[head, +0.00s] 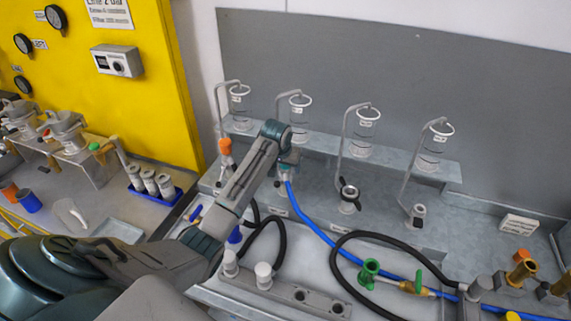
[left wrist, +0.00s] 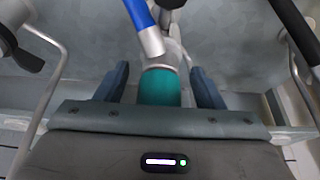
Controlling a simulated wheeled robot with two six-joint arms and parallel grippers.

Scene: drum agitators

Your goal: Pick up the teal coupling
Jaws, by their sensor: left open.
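The teal coupling (left wrist: 160,88) is a short cylinder with a metal collar above it in the left wrist view, and a blue hose (left wrist: 148,36) runs up from there. My left gripper (left wrist: 159,74) is open, with one dark finger on each side of the coupling and a visible gap on both sides. In the head view my left gripper (head: 287,166) is at the second station from the left on the grey bench. There it largely hides the coupling. My right gripper is not in view.
Glass cylinders on bent pipes (head: 367,132) stand along the back shelf (head: 330,148). Black hoses (head: 350,238) loop across the bench. A green flanged fitting (head: 369,274) lies front right. A grey rail (head: 300,295) with white-capped posts stands at the front. A yellow cabinet (head: 130,90) is at left.

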